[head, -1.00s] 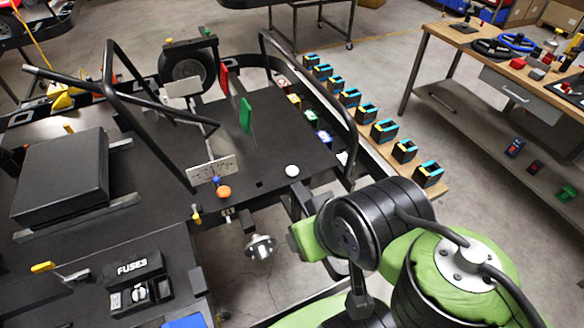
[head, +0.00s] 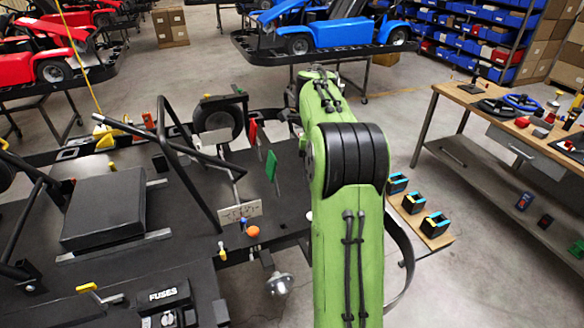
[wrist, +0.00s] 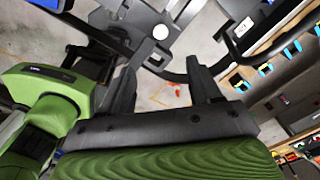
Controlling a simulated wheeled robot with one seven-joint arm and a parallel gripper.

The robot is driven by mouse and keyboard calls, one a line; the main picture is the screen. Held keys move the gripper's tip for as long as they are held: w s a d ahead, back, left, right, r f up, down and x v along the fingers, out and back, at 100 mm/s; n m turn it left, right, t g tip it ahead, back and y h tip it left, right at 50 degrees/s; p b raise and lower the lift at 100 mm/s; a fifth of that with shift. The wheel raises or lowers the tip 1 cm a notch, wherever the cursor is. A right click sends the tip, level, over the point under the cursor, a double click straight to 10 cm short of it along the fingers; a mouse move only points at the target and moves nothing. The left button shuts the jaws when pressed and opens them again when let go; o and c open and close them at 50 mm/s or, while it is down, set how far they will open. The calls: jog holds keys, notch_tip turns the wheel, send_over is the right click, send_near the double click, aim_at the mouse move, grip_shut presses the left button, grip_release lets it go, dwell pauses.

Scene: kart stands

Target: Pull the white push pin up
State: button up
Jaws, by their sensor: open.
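The white push pin (wrist: 160,32) shows in the wrist view as a round white head on a dark bar, near the top and beyond my fingertips. My gripper (wrist: 160,68) is open and empty, with its two dark fingers apart and the pin's head in line with the gap between them. The fingers do not touch the pin. In the head view my green arm stretches over the kart stand (head: 195,225), and both the pin and my gripper are hidden.
An orange knob (head: 253,232), a red flag (head: 254,133) and a green flag (head: 271,166) stand on the stand. Black holders (head: 434,224) with blue and yellow edges line a wooden board at right. A workbench (head: 515,150) stands further right, across clear floor.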

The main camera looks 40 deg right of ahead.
notch_tip(320, 180, down, 16)
jog(key=shift+d+b, duration=0.1)
jog(key=shift+b, duration=0.3)
jog(key=shift+c, duration=0.3)
jog(key=c, duration=1)
jog(key=shift+r, duration=0.1)
jog(key=shift+c, duration=0.2)
jog(key=shift+r+p, duration=0.4)
jog(key=shift+r, duration=0.1)
jog(key=o, duration=1.1)
